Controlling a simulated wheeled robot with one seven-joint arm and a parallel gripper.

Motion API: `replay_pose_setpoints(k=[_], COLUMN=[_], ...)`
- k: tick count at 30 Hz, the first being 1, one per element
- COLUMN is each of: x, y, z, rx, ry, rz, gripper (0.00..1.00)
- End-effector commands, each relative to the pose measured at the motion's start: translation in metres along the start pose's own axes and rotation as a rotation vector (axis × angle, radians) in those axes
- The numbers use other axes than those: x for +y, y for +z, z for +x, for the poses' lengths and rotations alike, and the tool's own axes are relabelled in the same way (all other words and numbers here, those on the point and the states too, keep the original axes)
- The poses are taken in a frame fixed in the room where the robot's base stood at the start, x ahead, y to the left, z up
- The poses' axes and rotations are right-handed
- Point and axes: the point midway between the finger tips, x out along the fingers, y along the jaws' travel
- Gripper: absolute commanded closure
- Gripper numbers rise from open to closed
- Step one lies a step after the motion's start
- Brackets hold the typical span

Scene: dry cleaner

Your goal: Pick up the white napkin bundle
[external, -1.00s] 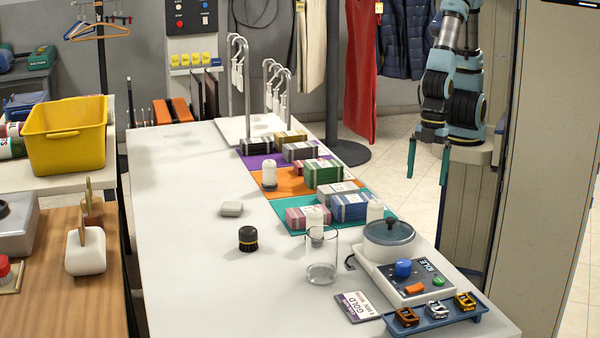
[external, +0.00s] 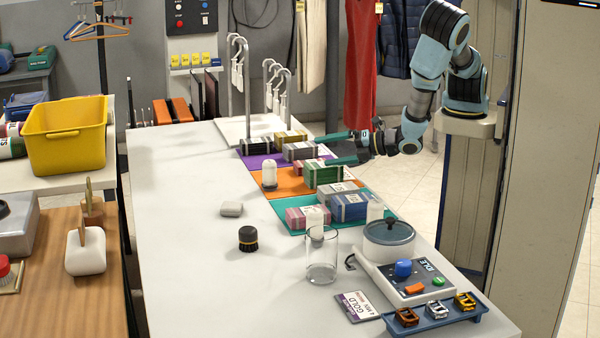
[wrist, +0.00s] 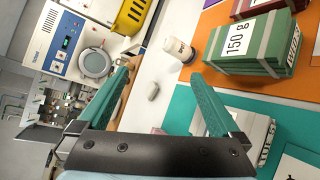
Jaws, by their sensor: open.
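The white napkin bundle (external: 342,187) lies at the back of the teal mat (external: 379,209), behind the blue bundle (external: 350,207) in the external view. In the wrist view, a pale banded bundle (wrist: 262,140) that looks like it is at the lower right, partly hidden by my right finger. My gripper (external: 332,149) is open and empty, its teal fingers pointing left over the bundle rows. It is above and behind the white bundle, apart from it. In the wrist view my gripper (wrist: 160,77) spans the white table.
A green bundle (external: 323,173) and a white bottle (external: 269,173) stand on the orange mat (external: 288,182). A pink bundle (external: 300,218) shares the teal mat. The table's left side is mostly clear.

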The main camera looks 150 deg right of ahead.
Motion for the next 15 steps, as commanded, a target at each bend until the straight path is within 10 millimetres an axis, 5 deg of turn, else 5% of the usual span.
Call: replay_pose_setpoints(k=[3, 7, 15], x=[0.006, 0.0, -0.059], y=[0.016, 0.01, -0.022], z=[0.001, -0.005, -0.035], rx=[-0.027, 0.02, 0.291], ry=[0.126, 0.242, 0.39], rz=[-0.265, -0.544, -1.046], gripper=[0.0, 0.0, 0.0])
